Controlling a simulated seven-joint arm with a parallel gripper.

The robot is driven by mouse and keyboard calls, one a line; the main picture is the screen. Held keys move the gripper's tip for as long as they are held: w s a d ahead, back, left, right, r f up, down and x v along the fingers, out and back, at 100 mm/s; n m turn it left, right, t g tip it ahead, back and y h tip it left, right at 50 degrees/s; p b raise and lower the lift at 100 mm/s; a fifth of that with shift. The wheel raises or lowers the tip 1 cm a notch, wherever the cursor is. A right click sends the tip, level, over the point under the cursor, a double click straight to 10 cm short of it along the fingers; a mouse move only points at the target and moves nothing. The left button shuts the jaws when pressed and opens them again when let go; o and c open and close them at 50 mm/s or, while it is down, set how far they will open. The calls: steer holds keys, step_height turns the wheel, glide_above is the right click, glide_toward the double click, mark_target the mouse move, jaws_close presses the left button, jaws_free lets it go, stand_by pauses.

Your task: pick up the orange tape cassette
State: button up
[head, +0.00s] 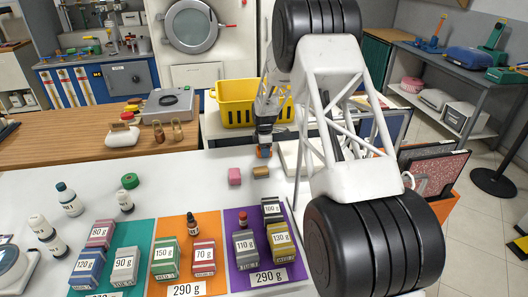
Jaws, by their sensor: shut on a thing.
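My gripper (264,149) hangs above the white table near its back edge, pointing down. It is shut on a small orange thing, the orange tape cassette (264,153), which shows only in part between the fingertips. My fingers hide the rest of it. It appears to be just above a small tan block (261,172); I cannot tell the exact gap.
A yellow basket (238,103) stands behind my gripper. Labelled weight boxes stand on teal, orange and purple mats (243,219) in front. Small bottles (68,199) stand at left.

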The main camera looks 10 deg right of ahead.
steer(key=shift+r, duration=0.15)
step_height(320, 180, up, 10)
steer(key=shift+f, duration=0.1)
stand_by(0.5)
stand_by(0.6)
